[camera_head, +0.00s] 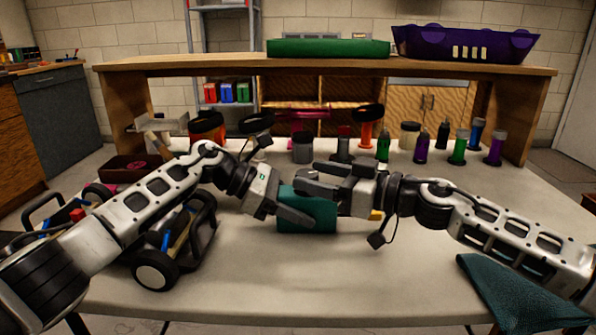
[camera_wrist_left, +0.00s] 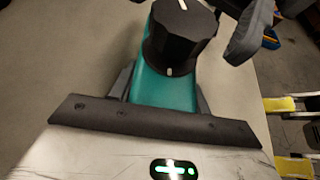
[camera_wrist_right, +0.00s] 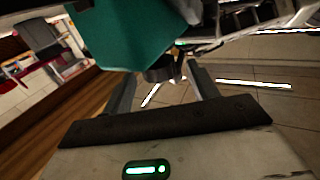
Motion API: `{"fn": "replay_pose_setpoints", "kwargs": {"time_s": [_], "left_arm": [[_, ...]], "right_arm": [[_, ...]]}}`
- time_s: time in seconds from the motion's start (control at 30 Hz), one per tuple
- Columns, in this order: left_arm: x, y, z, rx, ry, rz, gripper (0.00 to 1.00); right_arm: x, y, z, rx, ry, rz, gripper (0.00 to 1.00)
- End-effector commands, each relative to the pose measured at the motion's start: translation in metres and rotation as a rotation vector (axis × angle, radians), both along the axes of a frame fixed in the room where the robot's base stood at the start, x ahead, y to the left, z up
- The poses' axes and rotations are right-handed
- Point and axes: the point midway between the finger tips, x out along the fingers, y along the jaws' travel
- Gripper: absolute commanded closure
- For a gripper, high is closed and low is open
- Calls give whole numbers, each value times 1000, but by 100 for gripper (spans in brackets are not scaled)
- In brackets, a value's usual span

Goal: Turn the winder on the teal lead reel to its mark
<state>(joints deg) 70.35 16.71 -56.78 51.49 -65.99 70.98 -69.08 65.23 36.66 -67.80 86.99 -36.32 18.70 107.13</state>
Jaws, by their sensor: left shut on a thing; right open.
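The teal lead reel (camera_head: 308,217) is a box-like body held above the table's middle. My left gripper (camera_head: 283,207) is shut on its body, which also shows between the fingers in the left wrist view (camera_wrist_left: 165,92). The black winder (camera_wrist_left: 180,38) is a round knob on the reel, with a white line on top and a pale mark at its lower rim. My right gripper (camera_head: 303,183) is open beside the reel. In the right wrist view the winder (camera_wrist_right: 165,68) appears near the open fingertips; I cannot tell whether they touch it. The winder is hidden in the head view.
A black-framed car chassis (camera_head: 178,240) stands at the left. A teal cloth (camera_head: 515,292) lies front right. The front middle is clear.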

Motion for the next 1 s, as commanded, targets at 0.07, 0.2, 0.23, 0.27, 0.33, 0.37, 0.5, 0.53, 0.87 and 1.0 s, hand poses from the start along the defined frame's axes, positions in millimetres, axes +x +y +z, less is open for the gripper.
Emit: {"fn": "replay_pose_setpoints", "kwargs": {"time_s": [0.07,0.2,0.23,0.27,0.33,0.37,0.5,0.53,0.87,1.0], "left_arm": [[0,0,0,0,1,0,73],[0,0,0,0,1,0,73],[0,0,0,0,1,0,73],[0,0,0,0,1,0,73],[0,0,0,0,1,0,73],[0,0,0,0,1,0,73],[0,0,0,0,1,0,73],[0,0,0,0,1,0,73],[0,0,0,0,1,0,73],[0,0,0,0,1,0,73]], "right_arm": [[6,15,0,1,0,2,41],[14,29,0,2,0,0,41],[16,31,0,1,0,-1,41],[17,33,0,1,0,-1,41],[18,36,0,1,0,-1,41],[18,37,0,1,0,-1,41],[19,37,0,0,-1,-2,41],[19,37,0,0,-1,-2,41],[18,37,0,0,0,-1,86],[18,37,0,0,-1,-6,86]]}}
